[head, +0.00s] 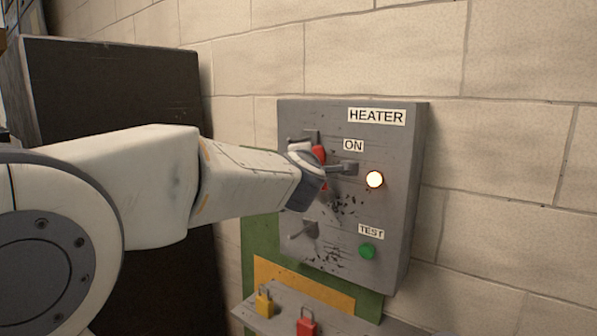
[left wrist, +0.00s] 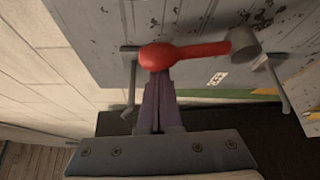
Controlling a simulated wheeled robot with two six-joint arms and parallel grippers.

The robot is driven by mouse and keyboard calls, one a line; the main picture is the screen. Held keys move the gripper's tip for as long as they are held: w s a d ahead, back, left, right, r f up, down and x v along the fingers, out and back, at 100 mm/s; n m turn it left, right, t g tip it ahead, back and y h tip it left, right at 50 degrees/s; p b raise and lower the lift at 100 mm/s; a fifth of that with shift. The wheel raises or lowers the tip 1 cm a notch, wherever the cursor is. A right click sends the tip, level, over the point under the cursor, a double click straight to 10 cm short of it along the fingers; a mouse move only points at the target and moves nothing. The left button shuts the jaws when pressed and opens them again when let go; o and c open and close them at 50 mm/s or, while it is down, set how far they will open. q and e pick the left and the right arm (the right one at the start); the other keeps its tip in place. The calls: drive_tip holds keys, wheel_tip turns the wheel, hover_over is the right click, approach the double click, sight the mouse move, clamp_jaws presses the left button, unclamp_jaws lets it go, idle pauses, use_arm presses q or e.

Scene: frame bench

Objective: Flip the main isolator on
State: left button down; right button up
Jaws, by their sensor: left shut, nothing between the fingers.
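The grey heater panel (head: 395,225) is on the block wall, with an ON label (head: 353,145) near its top. The red isolator handle (head: 319,153) shows only in part in the head view, behind my left wrist. In the left wrist view the red handle (left wrist: 190,53) runs from a grey pivot (left wrist: 243,43) to a rounded end. My left gripper (left wrist: 158,85) is shut and empty, its fingertips right at that rounded end. I cannot tell whether they touch. The head view hides the fingertips. My right gripper is not in view.
A lit lamp (head: 375,179) and a green button (head: 368,251) under a TEST label are on the panel. Grey brackets (head: 303,231) stick out from it. A yellow padlock (head: 265,303) and a red padlock (head: 306,322) are below. A dark board (head: 110,95) stands left.

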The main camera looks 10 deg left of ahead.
use_arm(q)
drive_tip(key=shift+s+d+r+m+t+b, duration=0.1)
drive_tip(key=shift+s+d+m+t+b, duration=0.15)
drive_tip(key=shift+d+m+b, duration=0.25)
drive_tip(key=shift+s+d+r+m+t+b, duration=0.1)
drive_tip(key=shift+s+d+m+t+b, duration=0.05)
drive_tip(key=shift+d+m+t+b, duration=0.3)
drive_tip(key=shift+a, duration=0.1)
drive_tip(key=s+a+b, duration=0.1)
drive_tip(key=s+a, duration=0.1)
drive_tip(key=s, duration=0.7)
drive_tip(key=shift+a, duration=0.35)
